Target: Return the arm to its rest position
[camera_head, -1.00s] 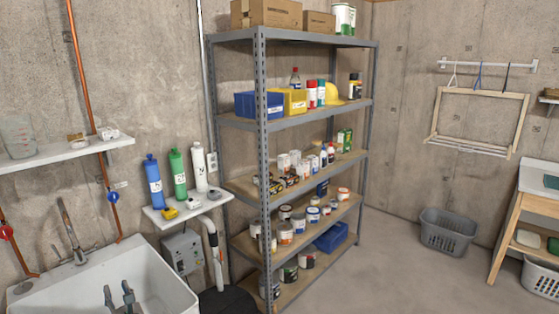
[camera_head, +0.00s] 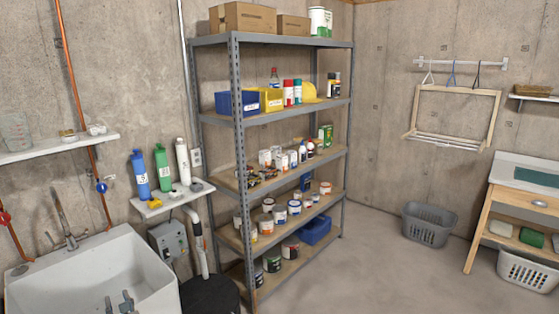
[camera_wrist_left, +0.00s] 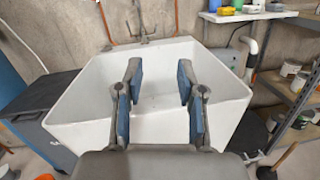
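My left gripper (camera_head: 118,301) shows only as two fingertips at the bottom edge of the head view, in front of the white sink (camera_head: 60,277). In the left wrist view the left gripper (camera_wrist_left: 159,70) is open, its two blue-padded fingers wide apart with nothing between them. The sink basin (camera_wrist_left: 85,115) lies behind the fingers there. The rest of my left arm is out of the head view. My right gripper is in neither view.
A grey metal shelf (camera_head: 237,130) with boxes and cans stands right of the sink. A small wall shelf (camera_head: 160,203) holds three bottles. A dark cabinet (camera_wrist_left: 50,100) stands left of the sink. Open floor (camera_head: 380,270) lies right, with a grey basket (camera_head: 430,225).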

